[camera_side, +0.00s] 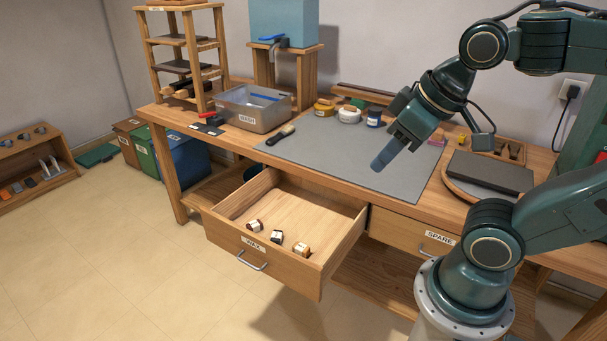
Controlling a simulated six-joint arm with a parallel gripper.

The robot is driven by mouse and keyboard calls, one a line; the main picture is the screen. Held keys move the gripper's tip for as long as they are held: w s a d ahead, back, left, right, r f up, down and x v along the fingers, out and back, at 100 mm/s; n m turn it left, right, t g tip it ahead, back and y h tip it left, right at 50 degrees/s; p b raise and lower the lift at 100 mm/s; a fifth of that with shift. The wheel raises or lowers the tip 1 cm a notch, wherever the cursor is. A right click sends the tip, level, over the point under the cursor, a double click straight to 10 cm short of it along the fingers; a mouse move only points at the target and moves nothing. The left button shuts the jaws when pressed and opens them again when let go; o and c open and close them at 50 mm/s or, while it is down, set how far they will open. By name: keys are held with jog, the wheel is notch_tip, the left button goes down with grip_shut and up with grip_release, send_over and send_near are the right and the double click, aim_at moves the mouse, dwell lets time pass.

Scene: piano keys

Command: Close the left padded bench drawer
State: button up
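The left drawer (233,240), labelled "WAX", is pulled well out of the wooden bench (178,121). Its metal handle (252,262) is on the front panel. Inside the drawer lie several small blocks (277,237) near the front; the rest of its floor is bare. My gripper (384,158) hangs above the grey mat on the bench top, behind and to the right of the drawer, apart from it. Its fingers point down and to the left and look like one blue-grey piece from this side, so their opening cannot be told. I see nothing held.
The right drawer (411,234), labelled "SPARE", is shut. On the bench are the grey pad (330,155), a brush (281,134), a grey bin (252,112), several tins and a dark slab (490,172) at right. The floor before the open drawer is clear.

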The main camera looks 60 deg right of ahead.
jog(key=shift+w+r, duration=0.1)
jog(key=shift+w, duration=0.35)
jog(key=c, duration=0.4)
jog(key=shift+m+g+h, duration=0.5)
jog(key=shift+m, duration=0.1)
jog(key=w, duration=0.8)
jog(key=w+f, duration=0.1)
jog(key=w, duration=0.3)
jog(key=shift+w+a, duration=0.1)
jog(key=shift+w, duration=0.2)
grip_shut()
jog(key=w+a+f+h, duration=0.2)
jog(key=w+a+f, duration=0.1)
jog(key=w+f, duration=0.65)
jog(key=w+a+f+h, duration=0.1)
jog(key=w+a+f, duration=0.2)
jog(key=w+f, duration=0.6)
jog(key=w+a+f+h, duration=0.1)
jog(key=w+f, duration=0.1)
jog(key=f, duration=0.5)
jog(key=w+a+f, duration=0.2)
jog(key=f, duration=0.6)
jog(key=shift+w+a+h, duration=0.25)
jog(key=shift+w+h, duration=0.05)
jog(key=shift+h, duration=0.1)
